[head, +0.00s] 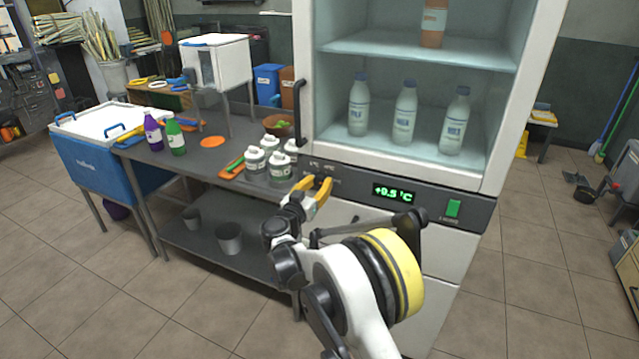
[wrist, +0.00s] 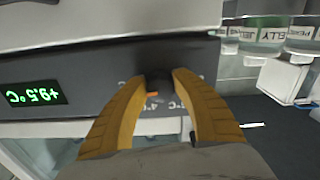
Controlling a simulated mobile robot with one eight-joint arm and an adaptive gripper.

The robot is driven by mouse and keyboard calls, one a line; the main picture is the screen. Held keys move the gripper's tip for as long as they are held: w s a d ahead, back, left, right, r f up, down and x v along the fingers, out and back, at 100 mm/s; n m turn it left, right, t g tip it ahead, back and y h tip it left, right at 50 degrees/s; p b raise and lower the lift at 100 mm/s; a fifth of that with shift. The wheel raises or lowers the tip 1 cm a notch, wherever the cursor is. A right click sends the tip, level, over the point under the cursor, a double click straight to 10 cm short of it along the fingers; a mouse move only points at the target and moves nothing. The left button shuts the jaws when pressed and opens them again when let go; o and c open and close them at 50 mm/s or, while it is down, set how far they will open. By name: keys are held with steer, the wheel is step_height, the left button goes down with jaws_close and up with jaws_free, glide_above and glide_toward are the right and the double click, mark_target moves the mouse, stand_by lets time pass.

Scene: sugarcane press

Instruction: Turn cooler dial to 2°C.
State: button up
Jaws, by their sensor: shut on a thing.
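The cooler (head: 465,200) stands at the centre right, with a dark control panel under its glass compartment. Its green display (head: 393,192) reads about +9.5 °C; the display also shows upside down in the wrist view (wrist: 36,93). My gripper (head: 315,184) is at the left part of the panel, its yellow fingers shut on the dark cooler dial (wrist: 159,79). In the wrist view the fingertips (wrist: 161,82) sit on either side of the dial. An orange mark shows by the dial, and a partly hidden "4°C" label is beside it. The fingers mostly hide the dial in the head view.
A green switch (head: 453,208) is at the panel's right end. A dark door handle (head: 300,112) stands above my gripper. White-lidded jars (head: 281,166) stand close by on the metal table (head: 205,165) to the left. Bottles (head: 405,112) stand inside the cooler.

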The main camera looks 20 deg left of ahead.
steer(key=shift+m, duration=0.6)
steer(key=o, duration=1.2)
steer(key=s, duration=0.8)
steer(key=s+a, duration=0.1)
steer(key=s, duration=0.3)
